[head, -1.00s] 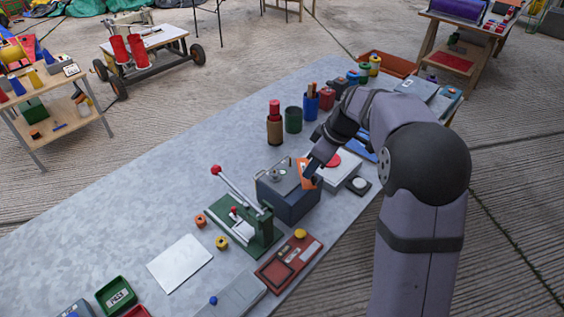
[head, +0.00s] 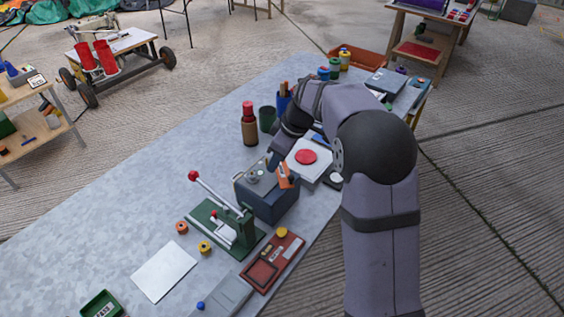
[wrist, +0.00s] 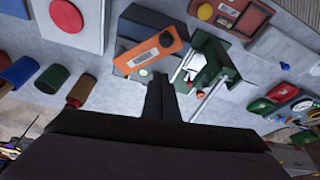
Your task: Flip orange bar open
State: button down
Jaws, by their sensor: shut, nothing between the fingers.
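The orange bar (head: 285,176) is at the right end of the dark blue-grey box (head: 262,202), near its top edge. A pale round part shows beside the bar. My gripper (head: 272,164) is over the box top, just behind the bar in the head view. In the wrist view my gripper's (wrist: 157,84) dark fingers are together and empty, just beside the bar's edge. Whether they touch it, and the bar's exact tilt, I cannot tell.
A green lever press (head: 228,224) stands close to the box on the left. A white box with a red button (head: 306,157) is close on the right. A red tray (head: 272,262) lies in front. The table's (head: 120,220) left part is mostly clear.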

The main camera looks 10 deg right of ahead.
aim_at(286, 181)
jog(key=b+v, duration=0.2)
jog(key=v, duration=0.8)
jog(key=shift+b, duration=0.35)
jog(key=shift+w, duration=0.1)
jog(key=s+d+f+m+h, duration=0.1)
jog(key=s+f+m, duration=0.2)
jog(key=s, duration=0.6)
jog(key=s+d+f+m+g+h, duration=0.1)
jog(key=s+f+m, duration=0.3)
jog(key=s+f, duration=0.4)
jog(key=s+d+f+m+g+h, duration=0.1)
jog(key=s+f+m, duration=0.3)
jog(key=s, duration=0.6)
notch_tip(286, 181, down, 2)
jog(key=shift+s+d+f, duration=0.1)
jog(key=shift+s+d, duration=0.1)
jog(key=shift+d, duration=0.7)
